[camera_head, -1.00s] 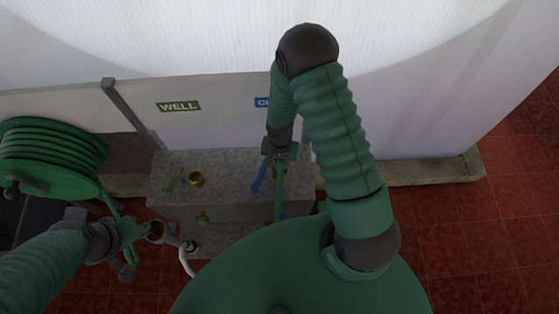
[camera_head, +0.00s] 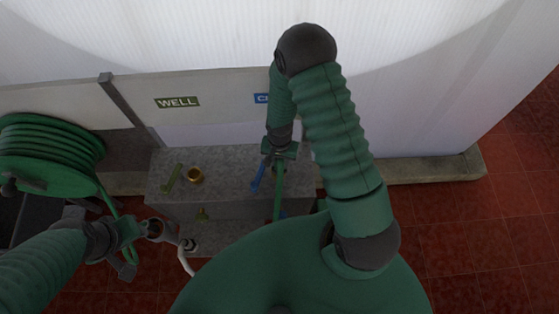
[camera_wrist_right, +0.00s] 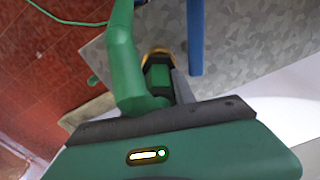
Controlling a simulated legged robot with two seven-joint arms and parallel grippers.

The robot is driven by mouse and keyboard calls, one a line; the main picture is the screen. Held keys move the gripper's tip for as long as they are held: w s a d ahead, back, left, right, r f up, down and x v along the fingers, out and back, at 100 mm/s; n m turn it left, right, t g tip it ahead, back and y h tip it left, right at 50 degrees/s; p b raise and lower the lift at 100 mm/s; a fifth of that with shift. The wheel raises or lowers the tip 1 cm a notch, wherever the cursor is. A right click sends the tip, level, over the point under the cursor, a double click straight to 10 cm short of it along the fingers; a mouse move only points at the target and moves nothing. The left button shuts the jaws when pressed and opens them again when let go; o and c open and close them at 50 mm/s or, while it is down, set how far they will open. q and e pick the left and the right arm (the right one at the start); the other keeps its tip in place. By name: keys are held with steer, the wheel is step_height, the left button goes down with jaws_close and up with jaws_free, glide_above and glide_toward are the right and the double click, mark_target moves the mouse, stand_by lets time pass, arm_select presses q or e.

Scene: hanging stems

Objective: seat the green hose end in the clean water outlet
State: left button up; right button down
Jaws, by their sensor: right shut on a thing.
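My right gripper (camera_head: 280,155) is shut on the green hose end (camera_wrist_right: 158,78) above the grey block, beside the blue lever (camera_head: 258,178). The blue lever also shows in the right wrist view (camera_wrist_right: 195,38). A brass ring (camera_wrist_right: 157,52) shows just beyond the hose end's tip; I cannot tell whether the tip is inside it. The green hose (camera_head: 278,200) hangs from the gripper toward me. The blue sign (camera_head: 261,98) is partly hidden by my right arm. My left gripper (camera_head: 140,230) is at the lower left; its jaw opening is unclear.
On the grey block (camera_head: 225,165), a brass outlet (camera_head: 195,175) stands beside an olive lever (camera_head: 172,178), below the WELL sign (camera_head: 177,102). A green hose reel (camera_head: 45,160) is at the left. A white hose (camera_head: 184,262) hangs near my left gripper. Red floor is clear at right.

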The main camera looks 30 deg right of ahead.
steer(key=shift+w, duration=0.1)
steer(key=c, duration=1.3)
jaws_free()
steer(key=o, duration=0.4)
steer(key=shift+c, duration=0.2)
steer(key=shift+d, duration=0.1)
step_height(320, 180, up, 17)
steer(key=b, duration=0.2)
steer(key=s+a+f+n+t+b, duration=0.2)
steer(key=s+a+f+n+b, duration=0.3)
steer(key=n+b, duration=0.4)
steer(key=shift+a+f+t+b, duration=0.3)
steer(key=shift+f+b, duration=0.05)
steer(key=shift+f, duration=0.4)
